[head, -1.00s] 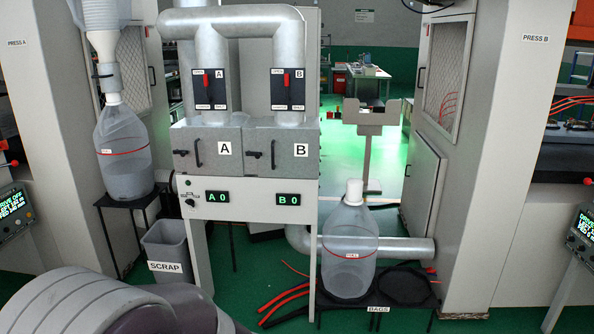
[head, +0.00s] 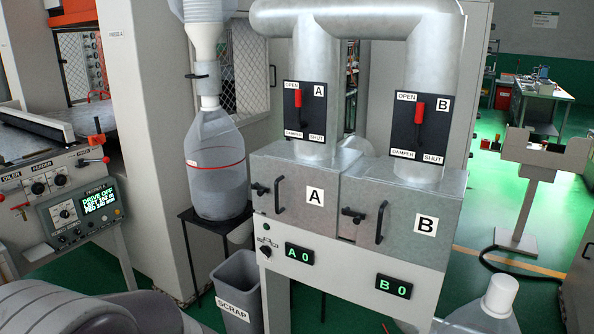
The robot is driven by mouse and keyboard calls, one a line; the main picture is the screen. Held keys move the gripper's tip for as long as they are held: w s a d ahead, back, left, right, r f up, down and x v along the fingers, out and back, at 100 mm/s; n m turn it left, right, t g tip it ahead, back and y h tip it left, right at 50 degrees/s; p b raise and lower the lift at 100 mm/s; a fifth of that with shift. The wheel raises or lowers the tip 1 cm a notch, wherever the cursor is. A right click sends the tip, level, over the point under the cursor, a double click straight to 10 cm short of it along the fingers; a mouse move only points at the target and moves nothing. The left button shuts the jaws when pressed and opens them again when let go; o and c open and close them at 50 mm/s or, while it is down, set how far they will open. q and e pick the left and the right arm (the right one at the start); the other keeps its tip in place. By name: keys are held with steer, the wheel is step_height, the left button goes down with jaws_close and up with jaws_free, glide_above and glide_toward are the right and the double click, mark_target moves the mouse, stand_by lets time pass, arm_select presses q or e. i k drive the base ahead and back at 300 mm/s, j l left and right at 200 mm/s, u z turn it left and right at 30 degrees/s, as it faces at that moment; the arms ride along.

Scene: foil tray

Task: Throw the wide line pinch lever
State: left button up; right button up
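Press A's feeder (head: 60,190) stands at the left, with dials and a green-lit display (head: 85,206) whose top line reads DRIVE OFF. A lever with a red knob (head: 104,159) sticks out at the upper right of its panel. A small red handle (head: 20,207) shows at its lower left, and a thin upright rod (head: 98,126) stands above. I cannot tell which of these is the pinch lever, or whether this is the wide line. Neither gripper is in view.
The cabinet (head: 350,255) with boxes A and B stands in the middle; both red damper handles (head: 298,98) point up towards OPEN. A scrap bin (head: 238,290) and a bottle on a black stand (head: 217,165) are between feeder and cabinet. Open green floor (head: 500,215) lies at the right.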

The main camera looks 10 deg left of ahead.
mark_target(106, 160)
steer(key=i+j+u, duration=0.25)
steer(key=i+u, duration=0.2)
steer(key=i+j+u, duration=0.1)
steer(key=i+u, duration=0.75)
steer(key=i+l+u, duration=0.2)
steer(key=u, duration=0.2)
steer(key=i+l+u, duration=0.15)
steer(key=i+u, duration=0.25)
steer(key=i, duration=0.25)
steer(key=i+l+u, duration=0.35)
steer(key=i, duration=0.3)
steer(key=i+l+u, duration=0.4)
steer(key=i+l, duration=0.15)
steer(key=i, duration=0.05)
